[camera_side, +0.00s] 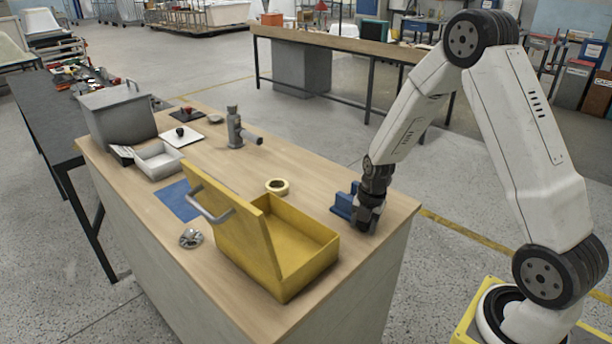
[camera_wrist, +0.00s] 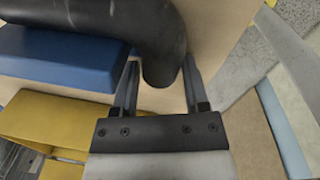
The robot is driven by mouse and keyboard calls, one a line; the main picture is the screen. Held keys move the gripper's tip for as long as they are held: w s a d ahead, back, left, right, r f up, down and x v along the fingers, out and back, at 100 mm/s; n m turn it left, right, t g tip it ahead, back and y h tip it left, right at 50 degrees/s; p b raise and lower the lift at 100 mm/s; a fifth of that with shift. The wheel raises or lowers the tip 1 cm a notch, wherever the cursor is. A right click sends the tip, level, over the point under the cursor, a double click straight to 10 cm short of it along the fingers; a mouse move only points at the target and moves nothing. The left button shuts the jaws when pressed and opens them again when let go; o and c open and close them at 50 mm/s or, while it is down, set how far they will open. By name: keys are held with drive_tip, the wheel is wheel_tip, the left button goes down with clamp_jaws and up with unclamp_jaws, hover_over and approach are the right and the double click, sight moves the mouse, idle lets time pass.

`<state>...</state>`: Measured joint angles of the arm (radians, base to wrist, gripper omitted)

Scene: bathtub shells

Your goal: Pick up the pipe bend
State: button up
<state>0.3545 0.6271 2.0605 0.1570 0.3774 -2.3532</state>
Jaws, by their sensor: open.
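The pipe bend (camera_wrist: 150,25) is a dark grey curved tube. In the wrist view it comes in from the top left beside a blue block (camera_wrist: 60,60) and turns down, its rounded end between my two fingers. My gripper (camera_wrist: 160,68) is open around that end, with a visible gap to the right finger; contact on the left side is hard to tell. In the side view my gripper (camera_side: 369,203) is low at the right end of the wooden bench, beside the blue block (camera_side: 343,203). There the bend is mostly hidden and merges with the dark gripper.
An open yellow toolbox (camera_side: 305,262) with raised lid stands left of my gripper. A tape roll (camera_side: 277,187), grey fitting (camera_side: 236,130), metal part (camera_side: 191,238), blue sheet (camera_side: 178,199), white tray (camera_side: 158,160) and grey box (camera_side: 118,118) lie farther along the bench (camera_side: 320,170).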

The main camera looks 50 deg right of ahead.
clamp_jaws()
drive_tip(key=shift+r, duration=0.1)
idle(0.3)
drive_tip(key=shift+r, duration=4.95)
